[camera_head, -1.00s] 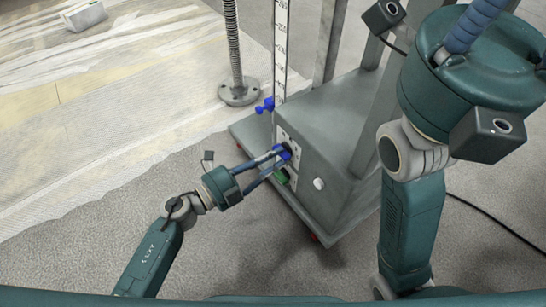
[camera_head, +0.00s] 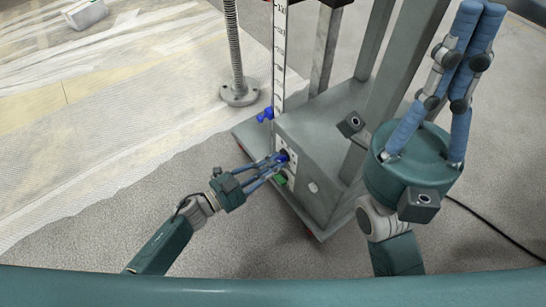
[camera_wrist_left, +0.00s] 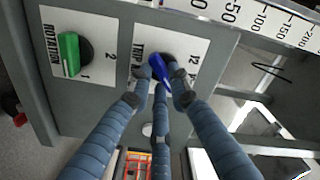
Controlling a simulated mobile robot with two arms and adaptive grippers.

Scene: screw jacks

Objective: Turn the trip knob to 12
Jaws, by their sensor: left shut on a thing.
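The blue trip knob (camera_wrist_left: 158,70) sits on a white plate marked TRIP, with the number 12 at the plate's right side. In the head view the knob (camera_head: 283,157) is on the front of the grey machine box. My left gripper (camera_head: 277,161) has its blue fingers around it; in the left wrist view the gripper (camera_wrist_left: 161,88) is shut on the knob and partly hides it and the label. My right gripper (camera_head: 480,8) points up at the right, away from the machine; its tips are at the picture's top edge and I see nothing held.
A green knob (camera_wrist_left: 69,54) on the ROTATION plate is beside the trip knob. A blue pointer (camera_head: 265,115) sits by the upright scale (camera_head: 280,60). A screw column (camera_head: 238,85) stands behind. A cable (camera_head: 500,232) lies on the floor at right.

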